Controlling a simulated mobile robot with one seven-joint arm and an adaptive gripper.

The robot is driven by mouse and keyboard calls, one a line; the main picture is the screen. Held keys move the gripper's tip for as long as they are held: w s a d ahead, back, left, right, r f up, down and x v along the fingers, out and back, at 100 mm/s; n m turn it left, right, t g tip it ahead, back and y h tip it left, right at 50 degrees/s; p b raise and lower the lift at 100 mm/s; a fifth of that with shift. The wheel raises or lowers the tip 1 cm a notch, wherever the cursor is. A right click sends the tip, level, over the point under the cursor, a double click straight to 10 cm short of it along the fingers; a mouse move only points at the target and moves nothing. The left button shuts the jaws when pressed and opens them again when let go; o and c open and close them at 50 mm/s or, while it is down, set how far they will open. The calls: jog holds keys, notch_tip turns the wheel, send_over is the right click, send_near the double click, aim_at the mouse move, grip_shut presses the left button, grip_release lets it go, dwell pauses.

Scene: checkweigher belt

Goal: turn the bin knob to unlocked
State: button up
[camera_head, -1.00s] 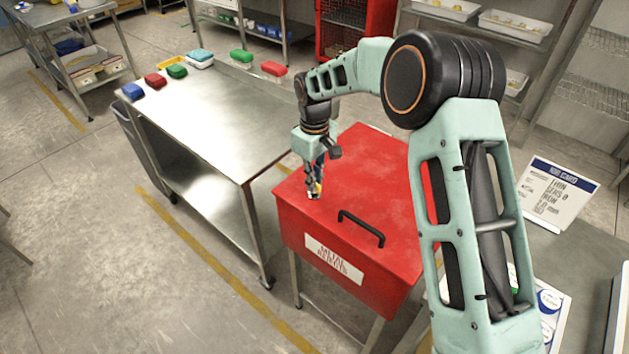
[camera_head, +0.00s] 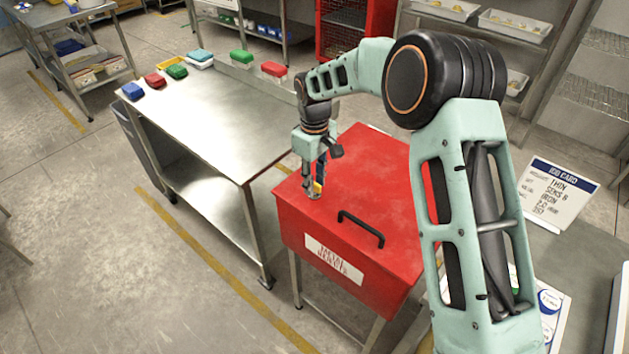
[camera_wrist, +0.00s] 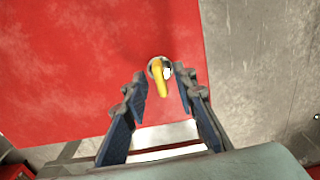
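The red bin (camera_head: 370,190) has a flat lid with a black handle (camera_head: 361,228) and a white label on its front. The knob, a yellow lever on a round silver base (camera_wrist: 160,80), is on the red lid near a corner; a bit of yellow shows beside my gripper in the head view. My gripper (camera_head: 314,193) points down at the lid there. In the wrist view my gripper's two fingers (camera_wrist: 159,84) are apart, one on each side of the knob, with small gaps visible. Whether the fingertips touch the lid cannot be told.
A steel table (camera_head: 215,120) with several coloured boxes along its far edge stands left of the bin. A card sign (camera_head: 557,195) stands on a grey surface at the right. Floor at the lower left is clear.

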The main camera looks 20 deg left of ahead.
notch_tip(320, 180, up, 12)
dwell(0.6)
